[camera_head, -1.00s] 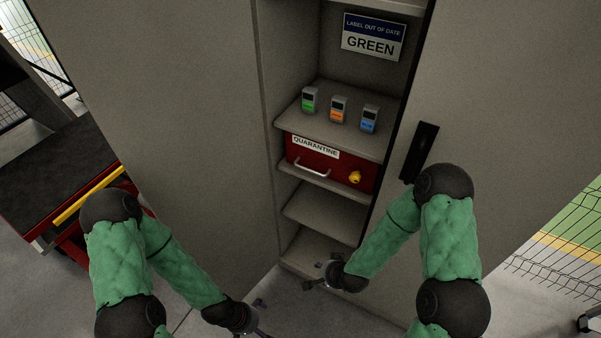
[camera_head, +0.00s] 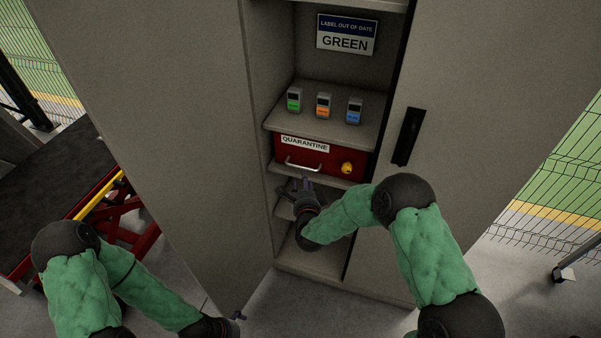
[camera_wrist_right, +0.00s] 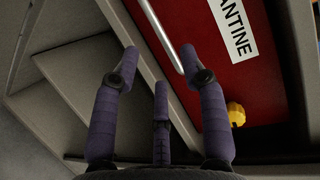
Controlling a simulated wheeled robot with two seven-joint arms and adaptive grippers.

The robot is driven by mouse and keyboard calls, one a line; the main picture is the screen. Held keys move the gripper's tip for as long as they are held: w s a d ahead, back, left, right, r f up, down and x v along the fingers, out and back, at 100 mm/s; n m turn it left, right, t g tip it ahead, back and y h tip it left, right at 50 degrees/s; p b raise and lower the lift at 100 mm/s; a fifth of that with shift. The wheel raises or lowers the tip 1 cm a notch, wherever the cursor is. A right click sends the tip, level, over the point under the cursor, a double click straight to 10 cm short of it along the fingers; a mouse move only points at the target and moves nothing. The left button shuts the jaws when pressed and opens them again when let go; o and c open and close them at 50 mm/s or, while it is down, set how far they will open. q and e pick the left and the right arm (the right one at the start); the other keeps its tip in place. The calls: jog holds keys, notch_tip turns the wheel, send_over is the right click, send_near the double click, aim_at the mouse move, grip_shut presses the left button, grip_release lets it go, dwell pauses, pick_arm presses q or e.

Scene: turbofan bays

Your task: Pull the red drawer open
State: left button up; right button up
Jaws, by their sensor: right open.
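The red drawer (camera_head: 330,161) with a QUARANTINE label sits shut in the cabinet, below the shelf with the small devices. Its pale bar handle (camera_head: 303,166) is on the left of its front. My right gripper (camera_head: 296,184) is open and empty, just below and in front of the handle. In the right wrist view the handle (camera_wrist_right: 164,38) shows between the spread fingers (camera_wrist_right: 160,60), close to the right fingertip; I cannot tell if they touch. My left gripper (camera_head: 238,316) is low, near the open left door; its jaws are too small to read.
A yellow knob (camera_head: 347,168) sticks out right of the handle. Three small devices (camera_head: 323,106) stand on the shelf above. The right door (camera_head: 465,120) with a black handle (camera_head: 408,136) flanks the opening. A cart (camera_head: 50,175) stands at left.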

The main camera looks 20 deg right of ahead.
aim_at(298, 152)
jog(key=b+x, duration=0.1)
jog(key=x, duration=0.6)
jog(key=shift+f+b, duration=0.15)
jog(key=shift+b, duration=0.15)
jog(key=shift+w, duration=0.1)
grip_shut()
